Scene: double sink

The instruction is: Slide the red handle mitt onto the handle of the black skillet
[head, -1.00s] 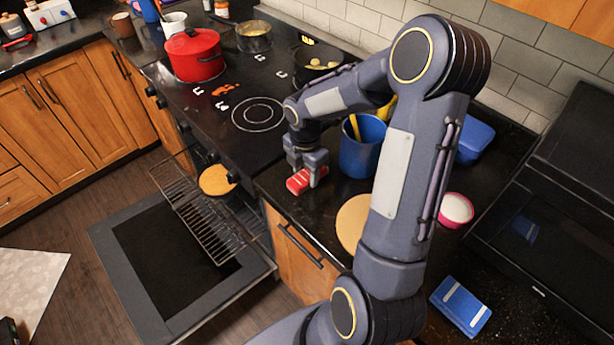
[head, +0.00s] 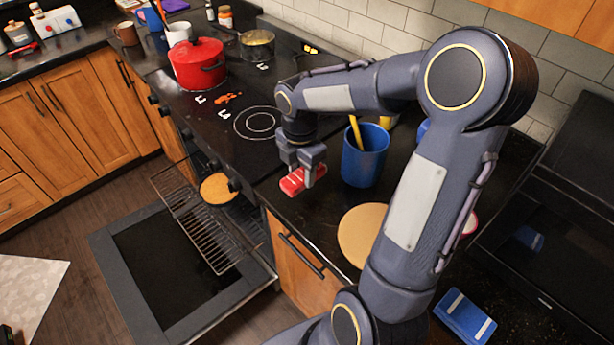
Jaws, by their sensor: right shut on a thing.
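My right gripper (head: 301,178) points down over the dark counter beside the stove and is shut on the red mitt (head: 293,184). The mitt is small, red with white marks, and sits low between the fingers, close to the counter's front edge. I cannot tell whether it touches the counter. The black skillet is not visible now; my right forearm covers the back right part of the stove. My left gripper is not in view.
A blue cup (head: 364,160) with yellow utensils stands right of the gripper. A round tan board (head: 362,236) lies nearer. A red pot (head: 197,63) and a metal pan (head: 257,45) are on the stove (head: 215,115). The oven door (head: 180,262) hangs open with its rack out.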

